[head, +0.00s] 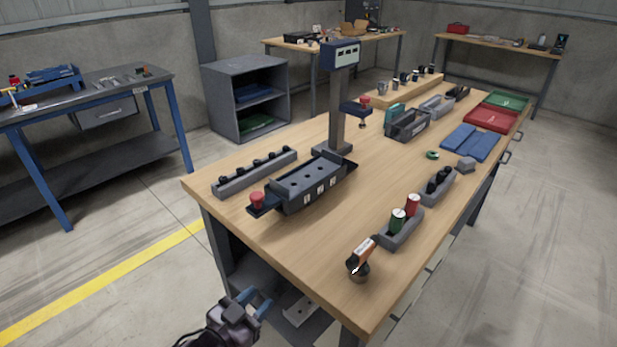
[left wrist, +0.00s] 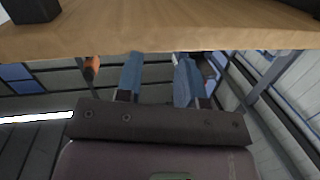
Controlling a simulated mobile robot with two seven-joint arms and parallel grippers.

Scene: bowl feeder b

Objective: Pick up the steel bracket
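A pale grey metal piece with a dark hole, which looks like the steel bracket (head: 300,311), lies low beneath the near end of the workbench, on what seems to be a lower shelf. My left gripper (head: 258,303) is at the bottom of the head view, off the bench's near end and to the left of this piece. Its two blue fingers are apart with nothing between them. They also show apart in the left wrist view (left wrist: 158,78), below the bench edge. I cannot make out the bracket in the left wrist view. My right gripper is not in view.
The wooden bench top (head: 310,235) overhangs the lower space. A dark fixture (head: 312,185) sits at the left. Open floor lies left of the bench.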

